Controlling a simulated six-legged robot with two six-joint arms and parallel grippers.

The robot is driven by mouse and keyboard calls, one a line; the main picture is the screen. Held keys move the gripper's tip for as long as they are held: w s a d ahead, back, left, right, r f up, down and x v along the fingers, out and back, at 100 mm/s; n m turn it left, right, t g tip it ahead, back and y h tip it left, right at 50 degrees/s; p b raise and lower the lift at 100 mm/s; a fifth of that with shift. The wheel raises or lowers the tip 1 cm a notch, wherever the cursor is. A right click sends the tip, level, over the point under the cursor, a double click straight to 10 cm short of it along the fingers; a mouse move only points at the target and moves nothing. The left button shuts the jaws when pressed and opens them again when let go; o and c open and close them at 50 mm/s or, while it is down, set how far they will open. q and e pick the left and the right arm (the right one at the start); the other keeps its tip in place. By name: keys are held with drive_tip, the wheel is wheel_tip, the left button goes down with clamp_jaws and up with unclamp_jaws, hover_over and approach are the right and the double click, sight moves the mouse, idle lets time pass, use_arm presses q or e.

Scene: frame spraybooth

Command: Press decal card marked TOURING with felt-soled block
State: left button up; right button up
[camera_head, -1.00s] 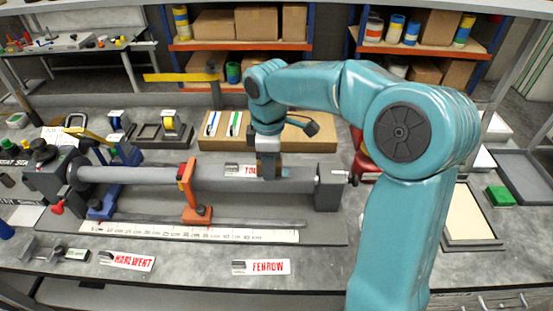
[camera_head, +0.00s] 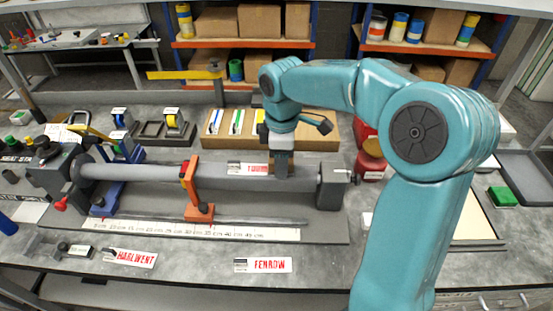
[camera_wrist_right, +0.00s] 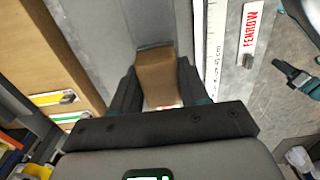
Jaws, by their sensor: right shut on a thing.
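A white decal card with red lettering (camera_head: 247,169) lies on the grey horizontal tube (camera_head: 140,173); its right end is hidden behind my gripper, and the lettering is too small to read in full. My right gripper (camera_head: 281,163) reaches down over the tube at the card's right end. It is shut on a brown block (camera_wrist_right: 156,75), seen between the fingers in the right wrist view. A pale, red-marked edge shows just below the block there. I cannot tell whether the block touches the card, and its felt sole is hidden. My left gripper is not in view.
An orange clamp (camera_head: 195,190) stands across the tube left of the card. A white ruler strip (camera_head: 190,229) lies in front of the tube. The HARLWENT card (camera_head: 130,258) and FENROW card (camera_head: 262,265) lie on the front bench. A wooden board (camera_head: 220,143) with colored strips lies behind.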

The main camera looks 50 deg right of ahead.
wheel_tip(320, 180, up, 7)
drive_tip(key=p, duration=0.6)
drive_tip(key=shift+r, duration=0.1)
idle(0.4)
